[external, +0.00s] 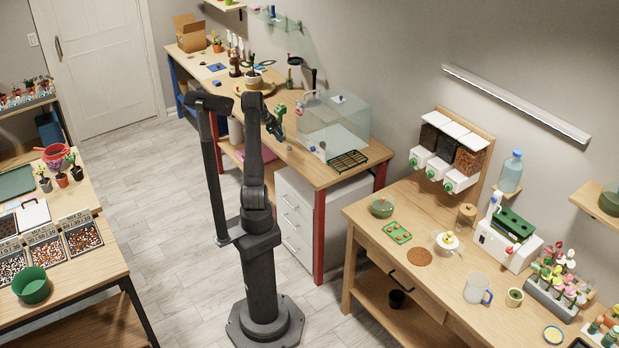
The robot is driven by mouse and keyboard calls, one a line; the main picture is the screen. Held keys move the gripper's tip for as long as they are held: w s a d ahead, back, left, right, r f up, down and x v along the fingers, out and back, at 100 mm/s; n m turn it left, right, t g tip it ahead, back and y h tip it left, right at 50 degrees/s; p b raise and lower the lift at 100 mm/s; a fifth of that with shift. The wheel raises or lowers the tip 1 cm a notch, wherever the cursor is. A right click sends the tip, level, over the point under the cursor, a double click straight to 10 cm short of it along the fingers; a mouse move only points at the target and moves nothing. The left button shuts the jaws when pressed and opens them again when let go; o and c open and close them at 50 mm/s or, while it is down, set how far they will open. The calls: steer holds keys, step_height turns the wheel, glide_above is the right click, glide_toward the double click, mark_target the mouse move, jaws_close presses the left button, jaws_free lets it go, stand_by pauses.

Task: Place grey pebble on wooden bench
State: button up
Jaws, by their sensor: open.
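I cannot make out a grey pebble; it may be too small or hidden behind my arm. Several wooden-topped benches are in view: the long back bench (322,175) with red and blue legs, the right bench (368,213), and the left table (92,262). Which one the task names I cannot tell. My gripper (276,127) is over the front part of the back bench, left of a clear glass tank. It is open and small in the picture, and I see nothing held in it.
The glass tank (335,122) and a green grid tray (347,160) stand on the back bench. Pots and tools crowd its far end (254,80). The floor between is clear.

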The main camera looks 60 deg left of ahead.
mark_target(289, 147)
steer(key=x, duration=0.7)
steer(key=shift+w+f, duration=0.25)
steer(key=shift+f, duration=0.05)
steer(key=shift+a, duration=0.1)
steer(key=c, duration=1.1)
steer(key=shift+r, duration=0.1)
step_height(289, 147, up, 18)
